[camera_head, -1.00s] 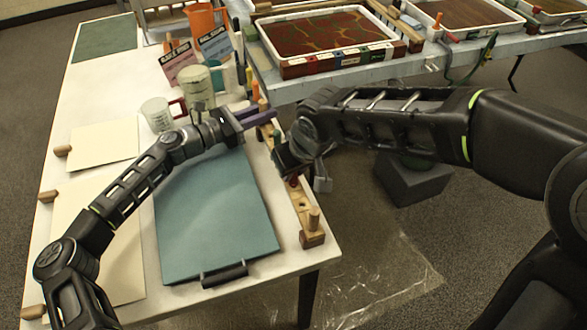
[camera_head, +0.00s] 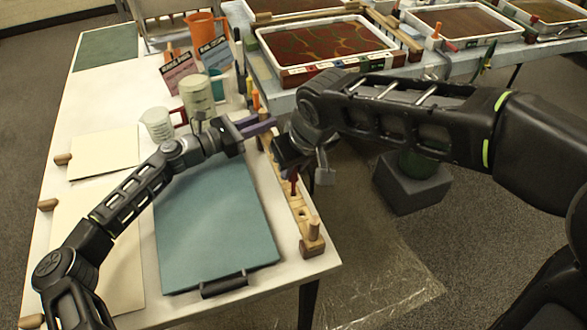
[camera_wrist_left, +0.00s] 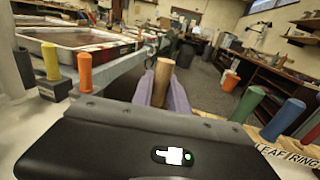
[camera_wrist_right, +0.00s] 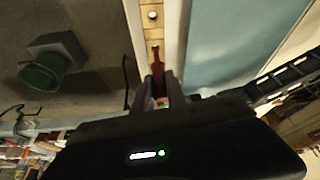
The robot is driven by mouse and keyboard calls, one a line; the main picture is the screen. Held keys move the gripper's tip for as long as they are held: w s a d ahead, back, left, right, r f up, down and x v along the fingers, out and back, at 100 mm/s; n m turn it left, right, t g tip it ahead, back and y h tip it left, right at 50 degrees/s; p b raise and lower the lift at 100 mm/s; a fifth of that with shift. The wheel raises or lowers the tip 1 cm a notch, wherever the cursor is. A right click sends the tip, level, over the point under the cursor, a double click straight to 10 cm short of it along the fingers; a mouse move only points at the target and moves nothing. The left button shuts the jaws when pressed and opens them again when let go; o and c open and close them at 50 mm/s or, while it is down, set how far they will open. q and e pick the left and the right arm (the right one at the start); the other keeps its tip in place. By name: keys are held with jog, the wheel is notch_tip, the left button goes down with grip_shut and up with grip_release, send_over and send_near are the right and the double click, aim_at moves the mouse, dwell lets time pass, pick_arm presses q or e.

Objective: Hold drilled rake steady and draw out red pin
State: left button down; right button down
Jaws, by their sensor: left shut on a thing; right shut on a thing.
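The drilled rake (camera_head: 302,212) is a wooden bar with holes and pegs along the table's right edge. My left gripper (camera_head: 262,124) is at its far end; its purple fingers are shut around an upright wooden peg (camera_wrist_left: 162,80) there. My right gripper (camera_head: 297,165) hangs over the rake's middle. Its fingers (camera_wrist_right: 160,95) are shut on the red pin (camera_wrist_right: 157,70), which shows beneath the gripper in the head view (camera_head: 293,186). The rake's holed face (camera_wrist_right: 152,32) shows beyond the pin in the right wrist view. I cannot tell whether the pin's lower end is still in its hole.
A teal board (camera_head: 215,230) lies left of the rake. A lidded jar (camera_head: 197,97), a white cup (camera_head: 156,124) and coloured pegs crowd the table near my left gripper. A marbling tray (camera_head: 375,62) stands behind.

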jog(key=shift+r, duration=0.85)
pick_arm(q)
jog(key=c, duration=1.2)
grip_release()
jog(key=shift+a, duration=0.1)
jog(key=v, duration=1.2)
